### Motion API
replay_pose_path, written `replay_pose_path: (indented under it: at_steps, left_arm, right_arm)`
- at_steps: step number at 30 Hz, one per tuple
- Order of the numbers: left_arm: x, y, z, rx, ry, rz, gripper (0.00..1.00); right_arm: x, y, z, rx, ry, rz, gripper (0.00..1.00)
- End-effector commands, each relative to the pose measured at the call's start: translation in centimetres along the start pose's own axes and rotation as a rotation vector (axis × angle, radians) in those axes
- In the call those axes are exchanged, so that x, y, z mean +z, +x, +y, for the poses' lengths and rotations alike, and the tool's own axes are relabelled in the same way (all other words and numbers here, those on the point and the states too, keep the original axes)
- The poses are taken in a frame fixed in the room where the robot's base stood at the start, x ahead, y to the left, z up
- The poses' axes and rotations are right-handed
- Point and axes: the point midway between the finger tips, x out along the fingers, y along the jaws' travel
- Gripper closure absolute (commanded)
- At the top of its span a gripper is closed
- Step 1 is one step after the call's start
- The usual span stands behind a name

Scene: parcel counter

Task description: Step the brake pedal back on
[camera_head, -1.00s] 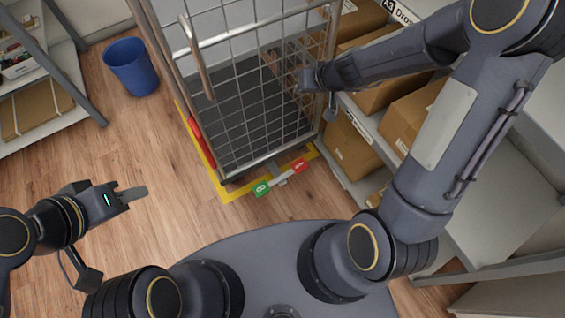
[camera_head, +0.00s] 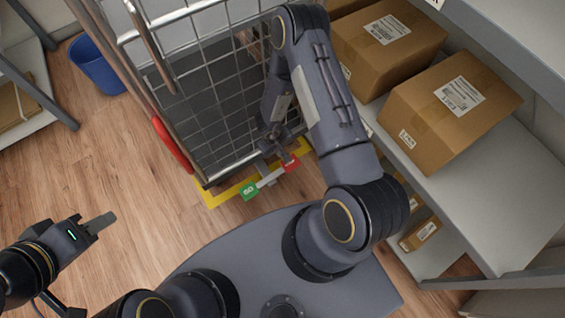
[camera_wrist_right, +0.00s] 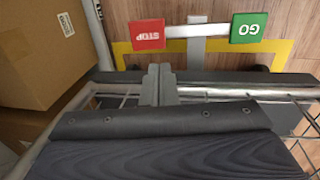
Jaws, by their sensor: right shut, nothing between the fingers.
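The brake pedal bar of the roll cage has a red STOP pad (camera_head: 290,162) at its right end and a green GO pad (camera_head: 250,191) at its left end. In the right wrist view, the STOP pad (camera_wrist_right: 147,34) and GO pad (camera_wrist_right: 248,27) stand beyond the cage's bottom edge. My right gripper (camera_head: 284,148) is shut and empty, close to the red pad; contact cannot be told. In the wrist view its fingertips (camera_wrist_right: 159,70) point towards the red pad. My left gripper (camera_head: 101,223) is over the floor at lower left; its jaw opening is unclear.
The wire roll cage (camera_head: 205,100) stands within yellow floor tape (camera_head: 212,200). A shelf with cardboard boxes (camera_head: 450,110) is on the right, close to my right arm. A blue bin (camera_head: 95,68) stands at upper left. Wooden floor (camera_head: 110,170) is open left of the cage.

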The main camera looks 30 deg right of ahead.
Motion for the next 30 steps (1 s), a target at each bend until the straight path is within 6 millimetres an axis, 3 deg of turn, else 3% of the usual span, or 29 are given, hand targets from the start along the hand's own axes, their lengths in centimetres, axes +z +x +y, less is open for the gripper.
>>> replay_pose_path:
  at_steps: [8, 21, 30]
  left_arm:
    - [0.3, 0.6, -0.3, 0.0, 0.0, 0.0, 0.64]
    - [2.2, 4.4, -2.0, 0.0, 0.0, 0.0, 0.64]
    - [3.0, 5.8, -2.7, 0.0, 0.0, 0.0, 0.64]
  right_arm:
    - [0.0, 1.2, -0.1, -0.001, 0.0, 0.001, 1.0]
    - [0.0, 10.2, -0.1, -0.001, 0.0, 0.0, 1.0]
    - [0.0, 13.7, -0.1, -0.001, -0.001, 0.001, 1.0]
